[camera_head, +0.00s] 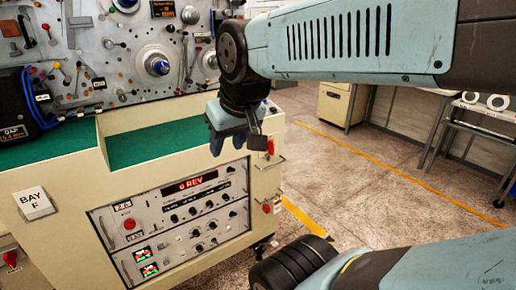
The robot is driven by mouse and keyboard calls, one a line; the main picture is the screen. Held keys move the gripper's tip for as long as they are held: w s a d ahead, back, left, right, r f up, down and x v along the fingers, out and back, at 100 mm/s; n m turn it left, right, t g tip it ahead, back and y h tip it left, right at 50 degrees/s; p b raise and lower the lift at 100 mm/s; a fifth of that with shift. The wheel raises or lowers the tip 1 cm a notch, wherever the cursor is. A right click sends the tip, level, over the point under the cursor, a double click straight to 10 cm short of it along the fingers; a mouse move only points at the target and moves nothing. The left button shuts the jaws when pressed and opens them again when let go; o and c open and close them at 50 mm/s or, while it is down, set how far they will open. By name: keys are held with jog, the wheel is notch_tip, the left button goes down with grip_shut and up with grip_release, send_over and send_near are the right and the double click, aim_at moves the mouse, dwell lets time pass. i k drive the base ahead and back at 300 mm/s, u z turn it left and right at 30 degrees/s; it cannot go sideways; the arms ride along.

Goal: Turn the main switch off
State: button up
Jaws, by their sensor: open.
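A red switch handle (270,146) shows on the right edge of the cream machine cabinet (70,182), just right of my gripper. A second red switch (267,208) sits lower on the same edge. A third red knob (11,258) is at the lower left. No label that I can read tells which one is the main switch. My gripper (236,142) is open, points down and hangs in front of the cabinet's upper right part. I see nothing between its fingers. I cannot tell whether it touches the upper red handle.
Winding spindles (155,62) stand behind the green bench top (155,142). A "BAY F" sign (33,204) is at left. The floor (365,185) at right is clear.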

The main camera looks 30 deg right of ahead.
aim_at(271, 144)
jog(key=z, duration=0.55)
jog(key=k, duration=1.3)
jog(key=z, duration=0.8)
jog(key=i, duration=1.5)
jog(key=u, duration=0.2)
